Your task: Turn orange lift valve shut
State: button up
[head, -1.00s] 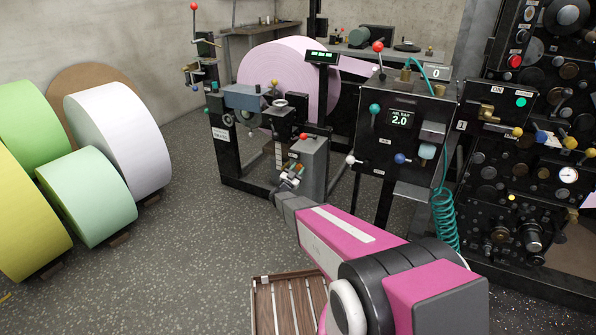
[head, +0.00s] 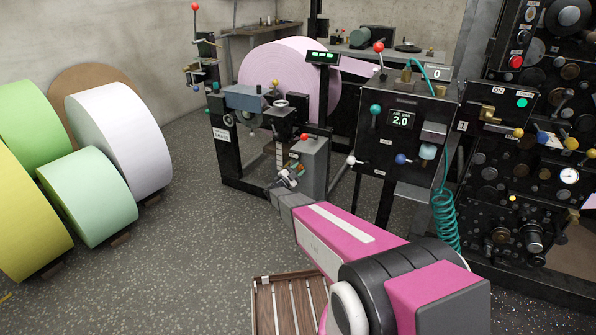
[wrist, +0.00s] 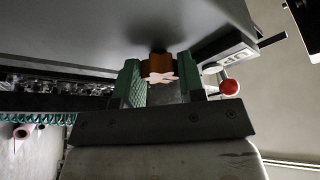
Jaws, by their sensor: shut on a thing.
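The orange valve (wrist: 158,64) shows in the wrist view, set on a dark stem under a grey metal body. My gripper (wrist: 161,80) has its green fingers on both sides of the valve and is shut on it. A pale shape lies on the valve's front. In the head view my gripper (head: 289,175) is at the front of the grey lift column (head: 314,168) of the roll stand. There the valve is too small and covered to make out clearly.
A red ball knob (wrist: 229,87) is just right of the fingers. The pink roll (head: 290,75) sits on the stand behind. A control box (head: 402,117) with levers stands to the right. A slatted wooden pallet (head: 290,305) lies below my arm.

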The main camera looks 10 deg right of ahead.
jog(key=o, duration=0.9)
jog(key=shift+o, duration=0.2)
jog(key=shift+n, duration=0.3)
